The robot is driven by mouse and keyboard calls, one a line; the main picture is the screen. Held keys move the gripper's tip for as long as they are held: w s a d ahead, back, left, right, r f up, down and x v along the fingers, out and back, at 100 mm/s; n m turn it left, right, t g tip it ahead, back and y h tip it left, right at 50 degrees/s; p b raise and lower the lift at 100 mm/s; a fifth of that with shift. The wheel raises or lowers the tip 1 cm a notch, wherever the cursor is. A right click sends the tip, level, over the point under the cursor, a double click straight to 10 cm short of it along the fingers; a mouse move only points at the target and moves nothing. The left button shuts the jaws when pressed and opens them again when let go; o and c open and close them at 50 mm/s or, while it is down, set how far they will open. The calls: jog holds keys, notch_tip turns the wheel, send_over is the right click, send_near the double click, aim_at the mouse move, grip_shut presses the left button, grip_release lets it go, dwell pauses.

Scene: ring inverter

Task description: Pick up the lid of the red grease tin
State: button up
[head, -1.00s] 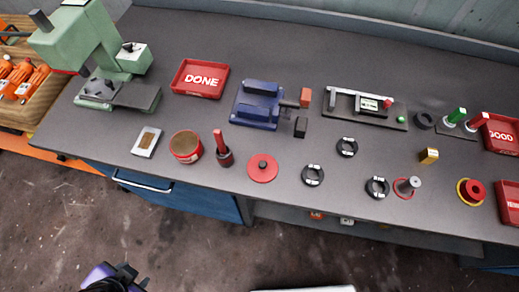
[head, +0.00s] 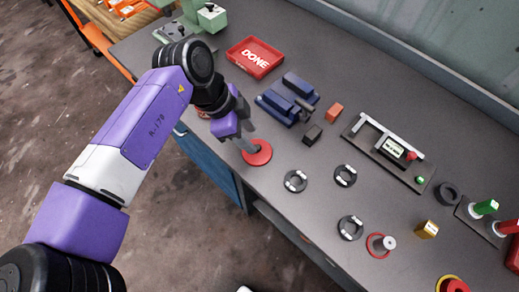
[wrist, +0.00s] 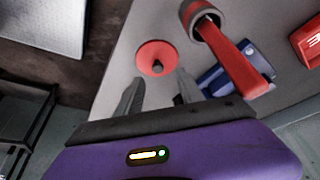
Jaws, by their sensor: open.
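The lid is a flat red disc with a small dark knob, lying on the grey bench; it shows in the head view (head: 262,155) and in the wrist view (wrist: 151,49). My gripper (head: 246,146) is open and points down over the lid. In the wrist view, the two fingers of my gripper (wrist: 159,84) stand apart, with the lid and its knob seen beyond and between their tips. Nothing is between the fingers. In the head view my arm hides most of the red grease tin.
A pot with a red-handled tool (wrist: 235,60) stands close beside the lid. A blue vise (head: 287,98) and red DONE tray (head: 255,57) are behind. Several black rings, one here (head: 295,181), lie to the right. The bench's front edge is near the lid.

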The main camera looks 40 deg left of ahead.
jog(key=p+x, duration=0.1)
jog(key=x, duration=0.3)
jog(key=shift+s+d+f, duration=0.1)
jog(key=shift+f, duration=0.25)
grip_shut()
jog(key=shift+r, duration=0.1)
